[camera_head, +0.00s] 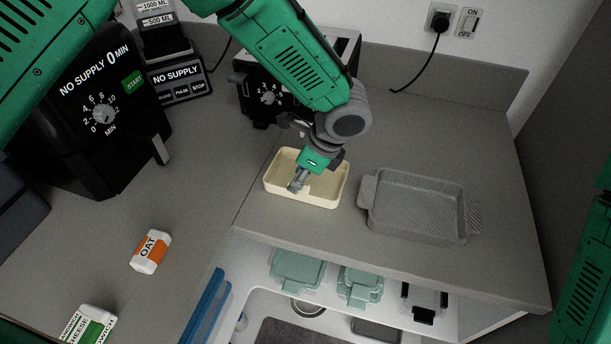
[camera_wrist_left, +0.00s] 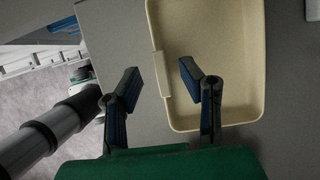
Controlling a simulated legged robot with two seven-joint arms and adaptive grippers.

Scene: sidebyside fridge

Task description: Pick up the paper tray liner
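The paper tray liner (camera_head: 335,190) appears to be the shallow cream tray with raised walls, lying on the grey counter in the head view. My left gripper (camera_head: 298,183) reaches down over its near-left part. In the left wrist view, the liner (camera_wrist_left: 238,70) has a small tab on its left wall. My left gripper (camera_wrist_left: 160,78) is open there, with one finger on each side of that wall in the picture. Contact with the wall cannot be told. My right gripper is not in view.
A grey ribbed dish with handles (camera_head: 418,207) stands right of the liner. A black toaster-like appliance (camera_head: 262,95) stands behind it. An oat carton (camera_head: 151,252) lies to the left. Lidded containers (camera_head: 298,268) sit on a shelf below the counter edge.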

